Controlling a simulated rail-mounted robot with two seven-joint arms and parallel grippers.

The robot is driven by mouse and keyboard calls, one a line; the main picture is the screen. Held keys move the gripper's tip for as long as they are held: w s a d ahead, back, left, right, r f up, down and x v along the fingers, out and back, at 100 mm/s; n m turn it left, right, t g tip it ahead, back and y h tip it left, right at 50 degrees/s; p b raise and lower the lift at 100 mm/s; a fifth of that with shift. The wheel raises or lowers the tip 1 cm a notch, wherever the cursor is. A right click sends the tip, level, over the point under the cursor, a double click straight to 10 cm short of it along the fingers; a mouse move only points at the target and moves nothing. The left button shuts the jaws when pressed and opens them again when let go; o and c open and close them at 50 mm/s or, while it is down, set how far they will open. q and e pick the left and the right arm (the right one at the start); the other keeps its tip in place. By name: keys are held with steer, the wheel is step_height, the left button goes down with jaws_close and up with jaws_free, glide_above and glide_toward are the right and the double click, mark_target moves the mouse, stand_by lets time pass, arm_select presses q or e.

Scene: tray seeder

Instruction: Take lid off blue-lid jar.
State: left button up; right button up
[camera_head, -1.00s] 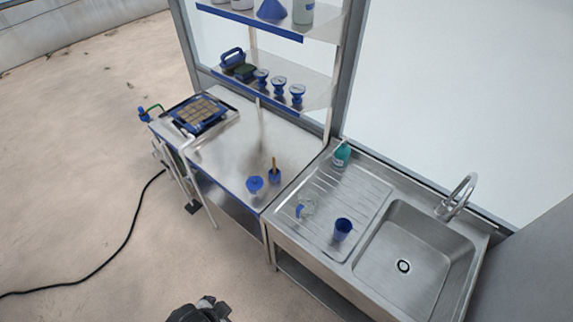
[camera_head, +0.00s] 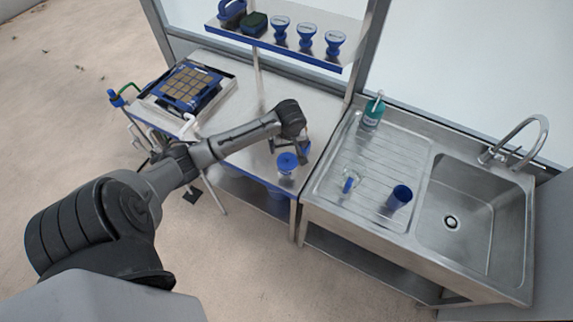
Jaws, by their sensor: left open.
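The jar with the blue lid (camera_head: 287,162) stands upright near the front right corner of the steel bench, its lid on top. My left gripper (camera_head: 288,154) reaches in from the left, fingers pointing down just behind and above the lid. It is open, with nothing seen between its fingers. Whether a finger touches the lid I cannot tell. The gripper mostly hides a small blue holder (camera_head: 307,147) just behind the jar. My right gripper is not in view.
A seed tray (camera_head: 190,88) lies at the bench's far left. On the sink's drainboard stand a blue cup (camera_head: 399,196), a clear vessel (camera_head: 351,179) and a teal bottle (camera_head: 373,110). A shelf (camera_head: 300,45) with several blue-based items hangs over the bench.

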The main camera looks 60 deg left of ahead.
arm_select(q)
steer(key=a+f, duration=0.1)
steer(key=a, duration=0.1)
glide_above(287, 157)
steer(key=d, duration=0.1)
steer(key=shift+n, duration=0.4)
steer(key=f, duration=0.5)
steer(key=shift+s+f, duration=0.2)
steer(key=shift+f, duration=0.15)
steer(key=shift+w+a+f, duration=0.1)
steer(key=shift+a+f, duration=0.05)
steer(key=shift+f, duration=0.9)
steer(key=shift+w+a+f, duration=0.1)
steer(key=shift+f, duration=1)
steer(key=shift+w+a+f, duration=0.1)
steer(key=shift+a+f, duration=0.05)
steer(key=shift+f, duration=0.9)
steer(key=shift+c, duration=0.5)
steer(key=c, duration=0.6)
steer(key=shift+o, duration=0.2)
